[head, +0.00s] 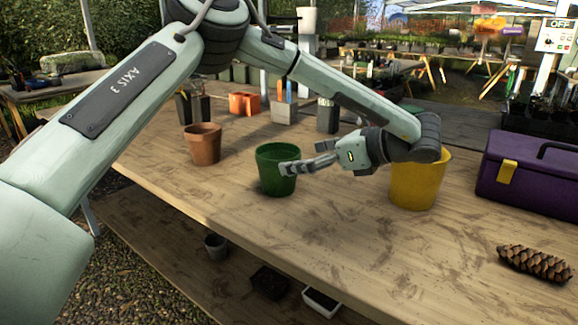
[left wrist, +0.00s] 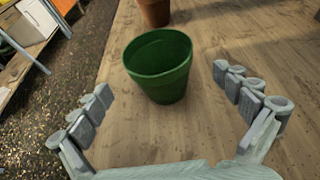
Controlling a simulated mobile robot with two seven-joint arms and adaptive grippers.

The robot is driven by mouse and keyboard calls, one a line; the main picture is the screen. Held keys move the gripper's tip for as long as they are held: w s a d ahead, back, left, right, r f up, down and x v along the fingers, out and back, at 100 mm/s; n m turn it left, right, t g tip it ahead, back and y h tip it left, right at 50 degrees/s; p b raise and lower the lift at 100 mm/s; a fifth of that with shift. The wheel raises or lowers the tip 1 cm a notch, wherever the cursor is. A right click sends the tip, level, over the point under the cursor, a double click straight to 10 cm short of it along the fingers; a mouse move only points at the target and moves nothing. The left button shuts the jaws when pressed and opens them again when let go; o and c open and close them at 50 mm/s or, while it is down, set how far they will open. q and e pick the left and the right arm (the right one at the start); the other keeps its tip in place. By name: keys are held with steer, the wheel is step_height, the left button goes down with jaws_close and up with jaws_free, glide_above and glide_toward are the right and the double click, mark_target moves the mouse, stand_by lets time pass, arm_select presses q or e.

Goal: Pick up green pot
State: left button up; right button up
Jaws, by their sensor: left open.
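The green pot (head: 275,172) stands upright on the wooden table, near its front edge, left of the yellow pot. It also shows in the left wrist view (left wrist: 160,68), upper middle, upright and empty inside. My left gripper (head: 290,168) reaches in from the right in the head view, its fingertips overlapping the pot's right side there. In the left wrist view my left gripper (left wrist: 165,88) is open, with its fingers apart and the pot just beyond the gap between their tips. Nothing is held. My right gripper is not in view.
A terracotta pot (head: 203,144) stands left of the green pot. A yellow pot (head: 418,183) stands to the right, partly behind my wrist. A purple toolbox (head: 530,178) and a pine cone (head: 534,263) lie further right. The table front is clear.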

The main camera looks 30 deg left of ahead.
mark_target(279, 161)
arm_select(q)
steer(key=shift+s+a+f, duration=0.1)
steer(key=shift+a+f, duration=0.1)
steer(key=shift+a, duration=0.35)
steer(key=shift+s+a+f, duration=0.1)
steer(key=shift+a+f, duration=0.05)
steer(key=shift+a, duration=0.35)
steer(key=x, duration=0.4)
steer(key=shift+w+a+f+p, duration=0.1)
steer(key=shift+a+f+p, duration=0.1)
steer(key=shift+p, duration=0.15)
steer(key=shift+a, duration=0.15)
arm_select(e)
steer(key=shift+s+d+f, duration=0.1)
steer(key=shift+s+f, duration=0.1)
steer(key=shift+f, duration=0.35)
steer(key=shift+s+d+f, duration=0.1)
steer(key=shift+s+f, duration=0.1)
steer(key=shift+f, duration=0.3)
arm_select(q)
steer(key=shift+w, duration=0.1)
steer(key=shift+c, duration=0.6)
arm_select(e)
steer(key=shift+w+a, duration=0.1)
arm_select(q)
steer(key=shift+c, duration=1.1)
steer(key=c, duration=0.7)
steer(key=shift+c, duration=0.6)
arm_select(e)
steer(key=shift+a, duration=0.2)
